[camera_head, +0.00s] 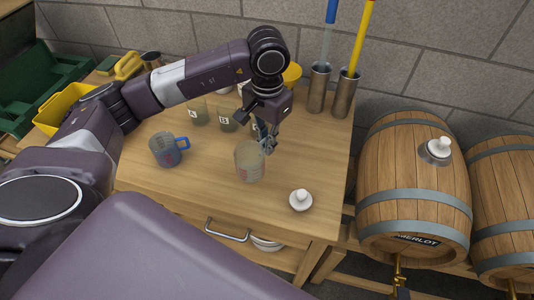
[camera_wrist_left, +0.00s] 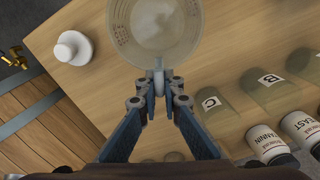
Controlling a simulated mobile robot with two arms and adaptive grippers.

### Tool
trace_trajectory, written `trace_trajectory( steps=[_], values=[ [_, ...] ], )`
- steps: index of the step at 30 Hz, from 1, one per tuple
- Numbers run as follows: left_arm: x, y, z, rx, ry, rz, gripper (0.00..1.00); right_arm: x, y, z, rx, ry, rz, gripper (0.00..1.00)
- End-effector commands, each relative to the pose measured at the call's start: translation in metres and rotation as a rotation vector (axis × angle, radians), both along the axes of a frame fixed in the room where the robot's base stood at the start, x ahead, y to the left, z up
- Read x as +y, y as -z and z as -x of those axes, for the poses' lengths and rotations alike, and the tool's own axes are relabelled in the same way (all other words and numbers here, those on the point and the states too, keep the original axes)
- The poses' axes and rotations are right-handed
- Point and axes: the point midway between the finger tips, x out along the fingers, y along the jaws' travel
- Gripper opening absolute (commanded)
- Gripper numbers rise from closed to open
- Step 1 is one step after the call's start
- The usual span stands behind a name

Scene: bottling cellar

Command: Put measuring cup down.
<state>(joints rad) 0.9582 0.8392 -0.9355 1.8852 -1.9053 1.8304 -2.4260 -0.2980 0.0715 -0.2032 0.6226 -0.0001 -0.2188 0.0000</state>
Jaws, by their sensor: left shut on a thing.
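A clear measuring cup (camera_head: 249,162) with red markings is at the front middle of the wooden table (camera_head: 210,205). It looks upright, and I cannot tell whether its base touches the table. My left gripper (camera_head: 268,143) is shut on its handle, at the cup's right side. In the left wrist view the gripper (camera_wrist_left: 159,84) is closed on the handle, and the cup (camera_wrist_left: 158,28) shows from above with something pale in its bottom. My right gripper is not in view.
A blue-handled jug (camera_head: 165,150) stands to the left. A white stopper (camera_head: 300,200) lies near the front right corner. Lettered jars (camera_head: 228,120) stand behind. Metal cylinders (camera_head: 318,88) hold blue and yellow handles. A barrel (camera_head: 413,185) stands right of the table.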

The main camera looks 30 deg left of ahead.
Motion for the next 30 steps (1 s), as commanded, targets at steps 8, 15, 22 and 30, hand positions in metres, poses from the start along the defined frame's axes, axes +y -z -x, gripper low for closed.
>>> trace_trajectory(
  steps=[8, 15, 22, 30],
  values=[
    [0.0, 0.022, 0.0, 0.0, -0.002, 0.001, 0.0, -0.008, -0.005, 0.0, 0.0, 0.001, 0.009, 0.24],
    [0.0, 0.055, 0.0, 0.002, -0.002, 0.001, 0.0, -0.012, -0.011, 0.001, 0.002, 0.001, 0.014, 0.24],
    [0.0, 0.056, -0.001, -0.002, -0.001, 0.0, 0.0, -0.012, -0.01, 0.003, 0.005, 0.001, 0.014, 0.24],
    [0.0, 0.059, 0.0, -0.001, -0.001, 0.0, 0.18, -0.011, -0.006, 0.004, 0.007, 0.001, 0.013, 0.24]
  ],
)
